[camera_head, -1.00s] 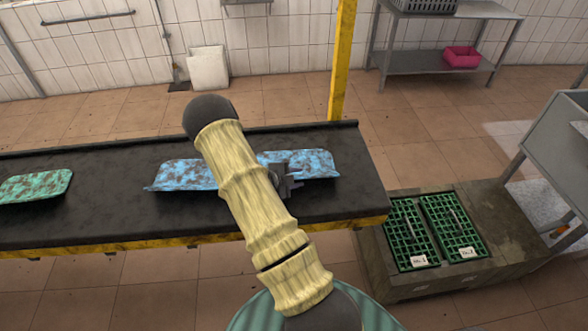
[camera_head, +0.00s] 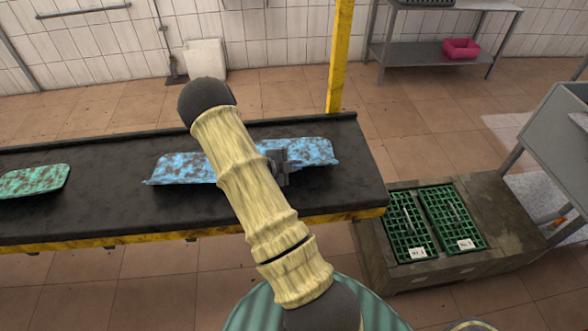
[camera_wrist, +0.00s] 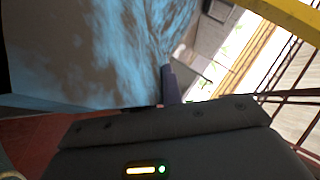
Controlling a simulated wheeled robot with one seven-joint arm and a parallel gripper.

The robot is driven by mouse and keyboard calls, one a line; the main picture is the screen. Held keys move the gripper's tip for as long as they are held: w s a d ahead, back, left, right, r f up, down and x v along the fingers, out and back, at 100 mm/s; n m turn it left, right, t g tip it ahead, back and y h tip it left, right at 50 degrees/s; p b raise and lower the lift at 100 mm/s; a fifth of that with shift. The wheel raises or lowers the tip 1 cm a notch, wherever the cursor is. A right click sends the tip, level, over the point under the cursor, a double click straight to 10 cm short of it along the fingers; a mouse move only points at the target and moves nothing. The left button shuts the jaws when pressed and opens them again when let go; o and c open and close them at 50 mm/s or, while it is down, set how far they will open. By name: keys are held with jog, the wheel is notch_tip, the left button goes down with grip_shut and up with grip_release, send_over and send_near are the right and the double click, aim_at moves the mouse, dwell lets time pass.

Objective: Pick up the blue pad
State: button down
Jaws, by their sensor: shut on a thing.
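The blue pad (camera_head: 183,168) is a wide, mottled light-blue slab with brown patches. In the head view it is on or just above the dark belt, and my arm hides its middle. Its right part (camera_head: 312,151) shows past the arm. My gripper (camera_head: 279,166) is at the pad's near edge, right of its middle, and is shut on it. In the wrist view the pad (camera_wrist: 95,45) fills the upper left, against a purple-grey finger (camera_wrist: 170,85). The other finger is hidden.
A mottled green pad (camera_head: 33,180) lies at the belt's left. The dark belt (camera_head: 100,215) has a yellow front edge. A yellow post (camera_head: 340,60) stands behind it. Two green crates (camera_head: 410,228) sit on a low platform at right, beside a grey metal stand (camera_head: 555,130).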

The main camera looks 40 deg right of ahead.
notch_tip(320, 180, up, 8)
jog(key=shift+f, duration=0.15)
dwell(0.8)
